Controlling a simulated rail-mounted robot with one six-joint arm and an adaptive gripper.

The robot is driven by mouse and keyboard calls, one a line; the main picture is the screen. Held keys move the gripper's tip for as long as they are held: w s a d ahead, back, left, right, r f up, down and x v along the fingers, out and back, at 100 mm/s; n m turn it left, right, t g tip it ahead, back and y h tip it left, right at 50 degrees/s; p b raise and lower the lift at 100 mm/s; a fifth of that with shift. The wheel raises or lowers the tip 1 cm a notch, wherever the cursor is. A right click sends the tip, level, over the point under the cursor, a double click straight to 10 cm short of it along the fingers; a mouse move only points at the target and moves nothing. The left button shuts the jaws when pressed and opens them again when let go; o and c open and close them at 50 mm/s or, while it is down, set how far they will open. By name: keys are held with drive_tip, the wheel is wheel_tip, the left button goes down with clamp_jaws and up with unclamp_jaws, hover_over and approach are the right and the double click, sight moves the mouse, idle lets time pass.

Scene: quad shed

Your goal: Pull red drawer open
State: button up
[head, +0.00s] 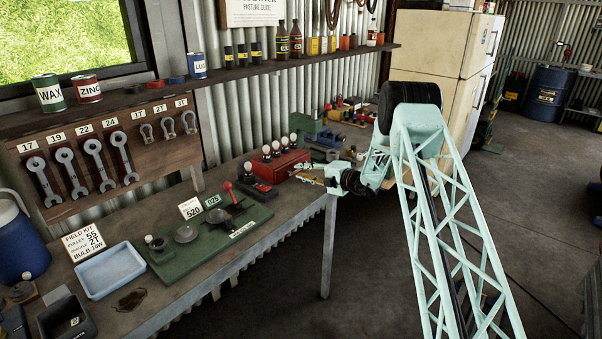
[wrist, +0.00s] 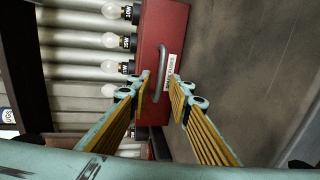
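The red drawer unit (head: 279,165) stands on the workbench, with bulbs along its top. In the wrist view its red front (wrist: 168,22) has a grey bar handle (wrist: 162,62) and a white label beside it. My gripper (head: 308,175) is just in front of the drawer's right end in the head view. In the wrist view my gripper (wrist: 160,77) is open, its yellow-padded fingers apart, one on each side of the handle in the picture. I see no contact, and cannot tell whether the tips reach as deep as the handle. The drawer appears shut.
Left on the bench (head: 215,255) are a green board (head: 205,238) with a red-handled device, a blue-white tray (head: 109,270) and a sign (head: 84,241). Open floor (head: 385,265) lies in front.

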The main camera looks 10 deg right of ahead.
drive_tip(key=shift+w+a, duration=0.2)
drive_tip(key=shift+w, duration=0.05)
drive_tip(key=shift+c, duration=0.7)
clamp_jaws()
drive_tip(key=v, duration=0.4)
drive_tip(key=f+p+v, duration=0.1)
drive_tip(key=v, duration=0.3)
drive_tip(key=f+v, duration=0.1)
drive_tip(key=v, duration=0.2)
drive_tip(key=shift+s+d+f, duration=0.15)
drive_tip(key=shift+s+d, duration=0.3)
drive_tip(key=shift+d, duration=0.05)
drive_tip(key=shift+o, duration=0.7)
unclamp_jaws()
